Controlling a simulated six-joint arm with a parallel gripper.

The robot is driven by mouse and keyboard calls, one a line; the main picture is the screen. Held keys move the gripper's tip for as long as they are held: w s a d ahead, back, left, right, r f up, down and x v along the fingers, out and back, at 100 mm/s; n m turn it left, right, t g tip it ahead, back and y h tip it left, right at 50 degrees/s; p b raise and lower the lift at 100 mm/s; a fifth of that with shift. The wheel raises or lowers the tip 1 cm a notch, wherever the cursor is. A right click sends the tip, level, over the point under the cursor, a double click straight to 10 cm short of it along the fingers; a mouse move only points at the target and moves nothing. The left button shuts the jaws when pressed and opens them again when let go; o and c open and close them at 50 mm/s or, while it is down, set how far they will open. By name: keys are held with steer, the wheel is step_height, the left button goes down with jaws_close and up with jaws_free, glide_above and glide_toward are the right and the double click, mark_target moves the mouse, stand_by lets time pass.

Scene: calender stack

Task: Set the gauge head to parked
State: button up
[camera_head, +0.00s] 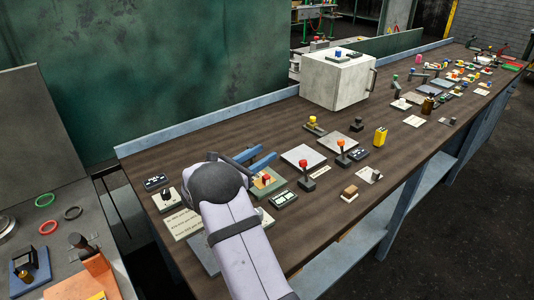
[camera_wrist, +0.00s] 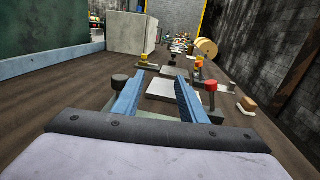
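No part on the bench carries a readable gauge-head label, so I cannot tell which control sets it. My gripper (camera_head: 262,160) is above the left part of the bench, its two blue fingers apart with nothing between them; they also show in the wrist view (camera_wrist: 158,77). Beyond the fingers stand a red-knobbed lever (camera_head: 304,170), an orange-knobbed lever (camera_head: 341,150) and a yellow-knobbed lever (camera_head: 313,122). A black-knobbed lever (camera_head: 357,123) stands farther back. A small dial (camera_head: 167,197) and a plate with unreadable text (camera_head: 183,224) lie left of my arm, which hides part of the bench there.
A grey box cabinet (camera_head: 337,80) stands at the back of the brown bench (camera_head: 240,130). Several small controls crowd the far end. A side table (camera_head: 110,262) holds coloured rings.

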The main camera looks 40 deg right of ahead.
steer(key=shift+s+a+b, duration=0.15)
steer(key=shift+a+b, duration=0.05)
steer(key=shift+a, duration=1)
steer(key=shift+s+a+b, duration=0.15)
steer(key=shift+a+b, duration=0.05)
steer(key=shift+a, duration=0.95)
